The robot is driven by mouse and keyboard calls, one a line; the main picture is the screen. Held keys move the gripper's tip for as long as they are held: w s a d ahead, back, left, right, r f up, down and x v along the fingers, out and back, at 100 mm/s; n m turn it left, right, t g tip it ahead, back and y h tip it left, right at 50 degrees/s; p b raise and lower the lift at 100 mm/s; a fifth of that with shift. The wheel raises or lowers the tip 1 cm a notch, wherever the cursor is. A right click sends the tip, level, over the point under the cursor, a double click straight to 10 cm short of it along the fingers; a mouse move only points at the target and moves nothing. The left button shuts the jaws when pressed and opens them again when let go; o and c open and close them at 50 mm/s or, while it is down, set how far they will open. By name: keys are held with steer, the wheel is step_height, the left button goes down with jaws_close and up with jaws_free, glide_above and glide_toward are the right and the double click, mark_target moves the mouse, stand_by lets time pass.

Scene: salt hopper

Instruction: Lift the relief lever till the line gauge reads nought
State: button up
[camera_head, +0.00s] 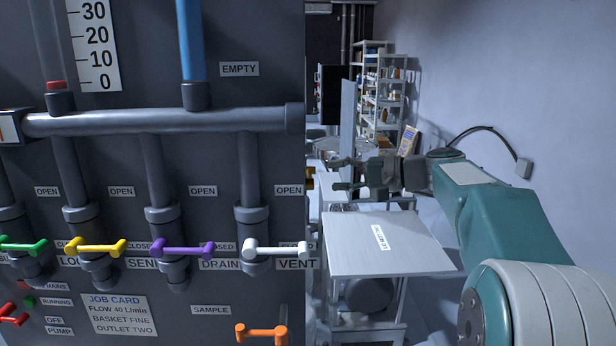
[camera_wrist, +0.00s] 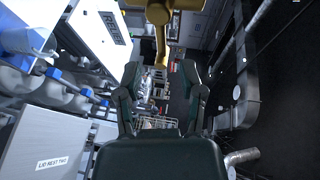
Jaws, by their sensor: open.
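My gripper (camera_head: 340,173) is open and empty, held out to the right of the dark panel in the head view. Its two fingers stand apart in the wrist view (camera_wrist: 160,85). I cannot pick out a relief lever for certain. The panel has a green handle (camera_head: 22,245), a yellow handle (camera_head: 95,247), a purple handle (camera_head: 183,250), a white handle (camera_head: 277,250) by "VENT" and an orange handle (camera_head: 262,334) below "SAMPLE". No gauge is plainly labelled as the line gauge. A scale (camera_head: 95,45) marked 0 to 30 stands beside a tube with a red piece near its bottom.
A pale table (camera_head: 385,250) with a label stands below my arm. Shelves (camera_head: 385,95) stand at the back.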

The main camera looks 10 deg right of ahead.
mark_target(309, 173)
steer(key=x, duration=0.6)
steer(key=shift+w+a, duration=0.25)
steer(key=shift+a, duration=0.05)
steer(key=shift+c, duration=0.4)
jaws_close()
